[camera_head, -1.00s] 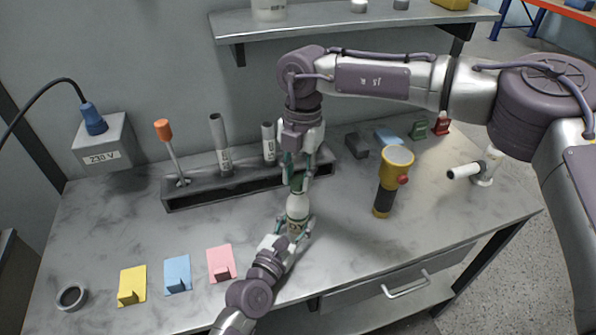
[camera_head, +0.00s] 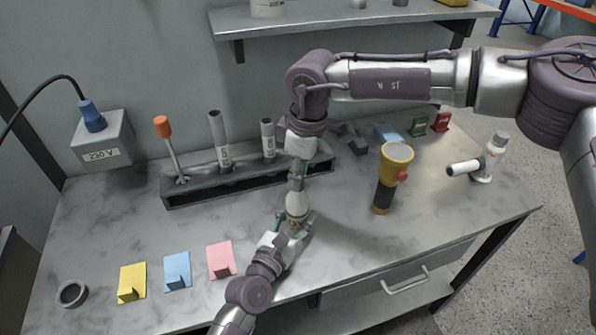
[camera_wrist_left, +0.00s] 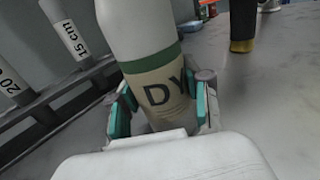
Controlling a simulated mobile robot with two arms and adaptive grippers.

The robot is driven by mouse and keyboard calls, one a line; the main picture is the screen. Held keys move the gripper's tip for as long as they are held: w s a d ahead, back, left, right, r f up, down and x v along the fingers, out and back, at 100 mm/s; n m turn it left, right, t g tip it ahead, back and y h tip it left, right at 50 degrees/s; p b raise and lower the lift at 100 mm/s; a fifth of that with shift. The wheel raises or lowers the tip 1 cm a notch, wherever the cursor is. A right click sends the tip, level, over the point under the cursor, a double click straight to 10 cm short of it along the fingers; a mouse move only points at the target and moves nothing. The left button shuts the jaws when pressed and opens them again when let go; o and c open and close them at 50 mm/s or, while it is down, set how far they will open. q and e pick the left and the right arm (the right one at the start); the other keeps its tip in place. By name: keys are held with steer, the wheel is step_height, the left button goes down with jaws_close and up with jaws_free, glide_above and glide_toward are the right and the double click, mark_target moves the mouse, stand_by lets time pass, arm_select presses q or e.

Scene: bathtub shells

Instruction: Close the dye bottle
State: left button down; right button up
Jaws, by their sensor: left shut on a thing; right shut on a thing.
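The dye bottle (camera_head: 297,204) is pale with a tapering top and stands upright near the middle of the table. In the left wrist view, the bottle (camera_wrist_left: 150,55) shows a green band and a beige label with dark letters "DY". My left gripper (camera_head: 296,224) is shut on the bottle's lower body from the front. Its teal pads show on both sides of the label in the wrist view (camera_wrist_left: 160,108). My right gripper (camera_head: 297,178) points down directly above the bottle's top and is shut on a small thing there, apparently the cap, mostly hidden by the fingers.
A grey rack (camera_head: 240,178) with tubes and an orange-handled tool stands behind. A yellow-black flashlight (camera_head: 392,178) stands to the right, and a white fitting (camera_head: 480,170) further right. Yellow, blue and pink cards (camera_head: 178,272) lie at front left. A shelf (camera_head: 350,22) hangs above.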

stand_by(0.3)
steer(key=o, duration=0.7)
steer(key=shift+r, duration=0.15)
steer(key=shift+r, duration=2.15)
steer(key=shift+c, duration=0.4)
